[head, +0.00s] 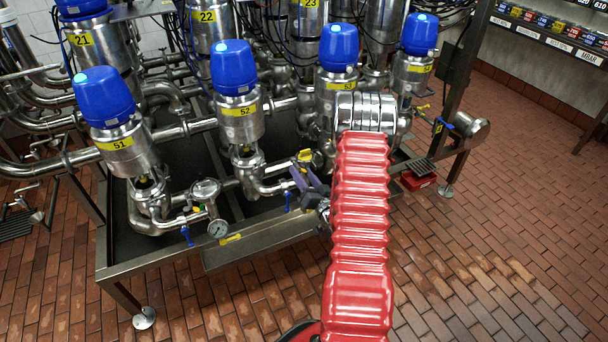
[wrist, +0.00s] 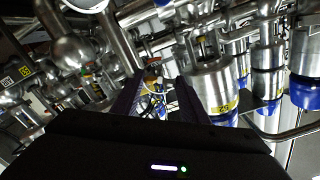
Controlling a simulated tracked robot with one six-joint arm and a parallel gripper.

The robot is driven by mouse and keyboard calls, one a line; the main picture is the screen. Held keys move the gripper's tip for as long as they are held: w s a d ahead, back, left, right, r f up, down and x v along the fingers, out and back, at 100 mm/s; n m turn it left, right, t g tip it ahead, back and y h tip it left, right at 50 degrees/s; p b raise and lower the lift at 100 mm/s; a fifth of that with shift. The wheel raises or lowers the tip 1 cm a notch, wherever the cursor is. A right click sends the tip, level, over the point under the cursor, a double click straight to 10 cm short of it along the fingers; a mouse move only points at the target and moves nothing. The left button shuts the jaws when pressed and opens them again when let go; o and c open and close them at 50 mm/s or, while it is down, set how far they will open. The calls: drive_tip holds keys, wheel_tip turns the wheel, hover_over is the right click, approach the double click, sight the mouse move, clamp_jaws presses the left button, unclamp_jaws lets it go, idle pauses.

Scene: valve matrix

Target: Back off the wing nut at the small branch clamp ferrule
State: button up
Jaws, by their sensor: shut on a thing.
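My gripper (head: 303,168), with purple fingers, reaches in at the small pipe branch right of valve 52 (head: 240,110). Its fingertips are beside a yellow tag (head: 305,155) in the head view. In the wrist view the purple fingers of my gripper (wrist: 160,82) stand on either side of a small brassy piece (wrist: 151,77), which appears to be the wing nut. The gripper is shut on it, though the contact is too small and dark to make out. The clamp ferrule itself cannot be told apart from the pipework around it.
Valves with blue caps, such as valve 51 (head: 120,140) and valve 53 (head: 338,85), stand close around. A pressure gauge (head: 218,228) and a blue handle (head: 187,236) sit low in front. The steel frame rail (head: 170,258) runs along the front. The brick floor (head: 480,250) is clear at right.

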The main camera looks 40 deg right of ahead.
drive_tip(key=shift+c, duration=1.4)
drive_tip(key=shift+s+d, duration=0.15)
drive_tip(key=shift+d, duration=0.2)
drive_tip(key=shift+c, duration=0.5)
drive_tip(key=shift+a, duration=0.15)
drive_tip(key=shift+n, duration=0.4)
drive_tip(key=n, duration=2.1)
drive_tip(key=shift+a+f, duration=0.15)
drive_tip(key=shift+a, duration=0.1)
